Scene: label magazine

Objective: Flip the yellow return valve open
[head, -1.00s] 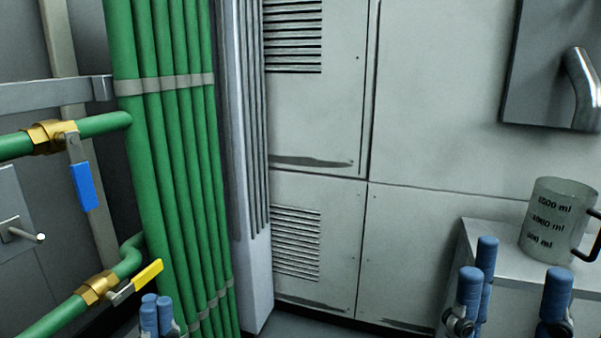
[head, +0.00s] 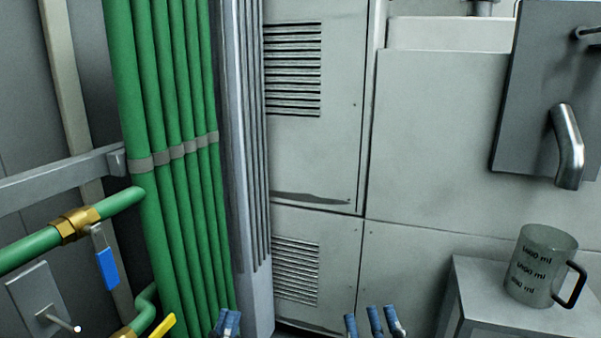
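The yellow valve lever (head: 162,325) is at the bottom left of the head view, cut off by the lower edge. It points up to the right from a brass valve body (head: 125,333) on the lower green pipe. My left gripper (head: 226,322) is right of the lever and apart from it, in front of the foot of the green pipes. Only its blue fingertips show, close together; I cannot tell whether it is open. My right gripper (head: 372,322) is at the bottom centre, its blue fingers spread and nothing visible between them.
A blue-handled valve (head: 106,268) sits on the upper green pipe. A wall plate with a toggle (head: 45,300) is at far left. Vertical green pipes (head: 180,210) stand right of the valves. A measuring jug (head: 535,265) stands on a grey stand (head: 480,285) below a metal spout (head: 568,150).

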